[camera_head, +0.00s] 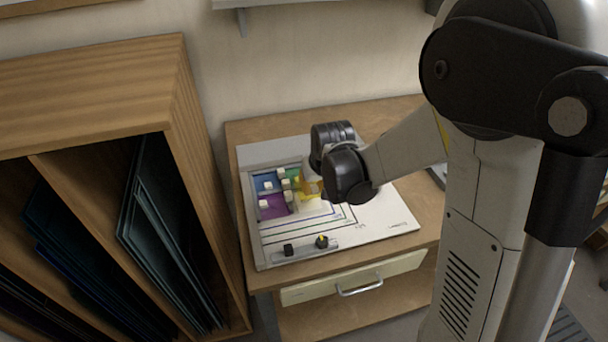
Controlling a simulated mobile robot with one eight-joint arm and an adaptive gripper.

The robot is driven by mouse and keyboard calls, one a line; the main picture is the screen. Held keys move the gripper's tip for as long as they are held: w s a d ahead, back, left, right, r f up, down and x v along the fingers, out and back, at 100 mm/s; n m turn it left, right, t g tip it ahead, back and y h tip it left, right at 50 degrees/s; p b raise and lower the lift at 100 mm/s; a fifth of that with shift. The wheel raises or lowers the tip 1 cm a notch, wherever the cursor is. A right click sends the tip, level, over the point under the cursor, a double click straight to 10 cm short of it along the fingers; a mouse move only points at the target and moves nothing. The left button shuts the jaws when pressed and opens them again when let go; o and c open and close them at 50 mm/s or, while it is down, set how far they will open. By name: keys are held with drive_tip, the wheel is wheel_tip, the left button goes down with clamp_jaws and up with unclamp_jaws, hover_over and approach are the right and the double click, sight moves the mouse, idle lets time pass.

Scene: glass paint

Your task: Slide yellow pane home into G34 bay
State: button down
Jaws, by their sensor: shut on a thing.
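A white board (385,215) lies on a small wooden table, with coloured panes grouped at its upper left. The yellow pane (307,188) is at the right of the group, partly hidden by my gripper (313,178). My gripper reaches down over it and is shut on it; the fingertips are mostly hidden by my wrist. A blue pane (266,185), a green pane (293,173) and a purple pane (272,207) lie to its left, several with pale cube knobs. Bay labels are too small to read, so I cannot tell which bay is G34.
A grey strip with two dark knobs (321,242) lies along the board's front. A wooden rack (175,110) of dark glass sheets stands close on the left. The table (240,130) has a drawer with a handle (360,287) below.

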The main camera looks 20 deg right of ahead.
sight(304, 204)
drive_tip(key=shift+s+a+f, duration=0.1)
drive_tip(key=shift+s, duration=0.4)
drive_tip(key=shift+s+f, duration=0.1)
drive_tip(key=shift+f, duration=0.05)
drive_tip(key=shift+w+f+b, duration=0.25)
drive_tip(key=shift+f+b, duration=0.2)
drive_tip(key=shift+f, duration=0.1)
drive_tip(key=shift+f+b, duration=1.7)
drive_tip(key=shift+f, duration=0.45)
drive_tip(key=shift+f, duration=0.15)
drive_tip(key=shift+w+a+b, duration=0.45)
drive_tip(key=shift+w+a, duration=0.4)
drive_tip(key=shift+a, duration=0.1)
idle(0.5)
drive_tip(key=c, duration=1.3)
unclamp_jaws()
